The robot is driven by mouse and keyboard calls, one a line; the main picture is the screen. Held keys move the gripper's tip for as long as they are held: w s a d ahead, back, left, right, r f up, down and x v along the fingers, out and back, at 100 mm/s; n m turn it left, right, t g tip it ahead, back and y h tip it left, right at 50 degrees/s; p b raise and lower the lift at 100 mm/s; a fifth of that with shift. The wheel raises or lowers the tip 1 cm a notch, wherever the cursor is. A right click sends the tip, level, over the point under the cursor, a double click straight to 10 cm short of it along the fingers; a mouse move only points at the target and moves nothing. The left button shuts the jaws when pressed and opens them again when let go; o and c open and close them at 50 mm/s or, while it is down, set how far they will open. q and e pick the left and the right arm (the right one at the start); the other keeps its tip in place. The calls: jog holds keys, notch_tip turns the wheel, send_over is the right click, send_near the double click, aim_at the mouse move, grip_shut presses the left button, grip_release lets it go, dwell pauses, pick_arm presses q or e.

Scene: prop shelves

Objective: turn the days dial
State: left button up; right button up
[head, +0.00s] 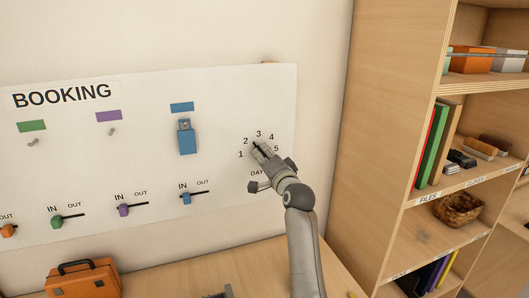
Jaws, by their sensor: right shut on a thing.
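The days dial (255,145) is on the white booking board (225,105), at its right end, with the numbers 1 to 5 around its top. My right gripper (261,153) is at the dial with its fingers shut on it. The fingers hide most of the dial and part of the label below it, of which "DAY" shows. A small dark tip of the dial shows above the fingers, near the numbers 2 and 3; its exact setting is hard to tell. My left gripper is not in view.
A blue tag (186,138) hangs on the board left of the dial. Sliders marked IN and OUT, including a blue one (186,198), run below. An orange case (82,280) stands at lower left. A wooden shelf unit (385,130) stands close on the right.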

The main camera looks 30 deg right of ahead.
jog(key=m+p, duration=0.1)
jog(key=m, duration=0.2)
jog(key=shift+r+p, duration=0.1)
jog(key=shift+p, duration=0.25)
jog(key=shift+m+p, duration=0.4)
jog(key=shift+m, duration=1)
jog(key=o, duration=1)
jog(key=shift+d, duration=0.1)
jog(key=shift+o, duration=0.2)
jog(key=v, duration=0.7)
jog(key=shift+s, duration=0.2)
